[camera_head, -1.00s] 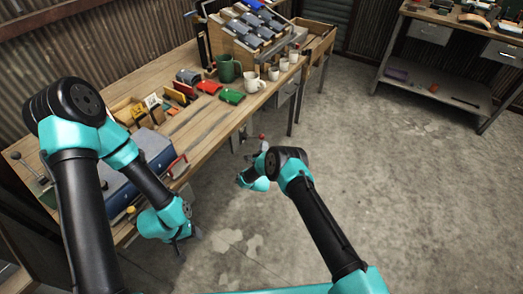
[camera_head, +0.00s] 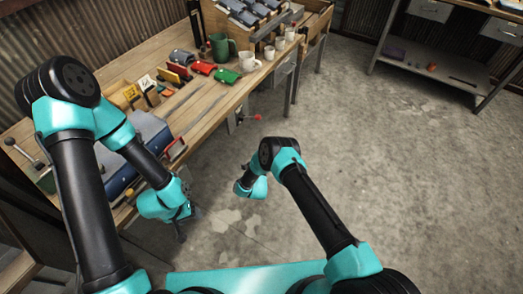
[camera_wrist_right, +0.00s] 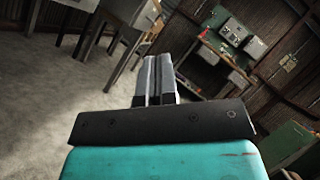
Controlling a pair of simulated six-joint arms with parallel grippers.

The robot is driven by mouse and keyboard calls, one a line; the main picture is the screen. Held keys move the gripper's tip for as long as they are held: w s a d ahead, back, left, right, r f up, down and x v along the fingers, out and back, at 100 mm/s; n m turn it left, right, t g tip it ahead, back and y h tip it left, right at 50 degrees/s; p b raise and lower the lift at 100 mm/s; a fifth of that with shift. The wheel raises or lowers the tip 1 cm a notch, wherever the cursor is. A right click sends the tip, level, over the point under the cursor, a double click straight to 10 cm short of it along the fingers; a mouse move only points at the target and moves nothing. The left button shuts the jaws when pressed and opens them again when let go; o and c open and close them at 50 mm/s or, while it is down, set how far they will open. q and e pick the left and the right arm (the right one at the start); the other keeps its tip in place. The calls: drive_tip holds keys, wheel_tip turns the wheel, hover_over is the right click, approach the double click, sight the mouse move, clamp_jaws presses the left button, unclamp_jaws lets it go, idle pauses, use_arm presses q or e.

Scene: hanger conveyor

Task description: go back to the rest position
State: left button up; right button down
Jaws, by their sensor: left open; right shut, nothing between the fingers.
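My left gripper (camera_head: 185,224) hangs low in front of the wooden bench's near edge, beside the blue box (camera_head: 148,140). It points down and holds nothing that I can see. My right arm reaches in from the lower right and bends down at its wrist, over bare floor. Its gripper is mostly hidden behind the wrist in the head view. In the right wrist view the two grey fingers (camera_wrist_right: 156,78) lie side by side, shut, with nothing between them.
The wooden bench (camera_head: 190,105) on the left carries a green mug (camera_head: 221,48), white cups (camera_head: 270,52), and red and green pieces. A second bench stands at the upper right. The concrete floor (camera_head: 400,180) between them is clear. A green cabinet (camera_wrist_right: 284,142) shows in the right wrist view.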

idle(0.3)
drive_tip(key=s+d+r+n+g+y, duration=0.1)
drive_tip(key=s+d+n+g+y, duration=0.5)
drive_tip(key=d+n+g, duration=0.7)
drive_tip(key=s+d+r+n+g, duration=0.1)
drive_tip(key=s+r+n+g, duration=0.1)
drive_tip(key=s, duration=0.7)
drive_tip(key=s+d+r+n+g+y, duration=0.1)
drive_tip(key=s+r+n+g, duration=0.2)
drive_tip(key=s+n, duration=0.4)
drive_tip(key=s+d+r+n+g+y, duration=0.1)
drive_tip(key=s+r+n+g, duration=0.2)
drive_tip(key=s, duration=0.7)
drive_tip(key=shift+s+r+n, duration=0.35)
drive_tip(key=shift+r+n, duration=0.1)
drive_tip(key=shift+n, duration=0.35)
drive_tip(key=shift+w, duration=0.1)
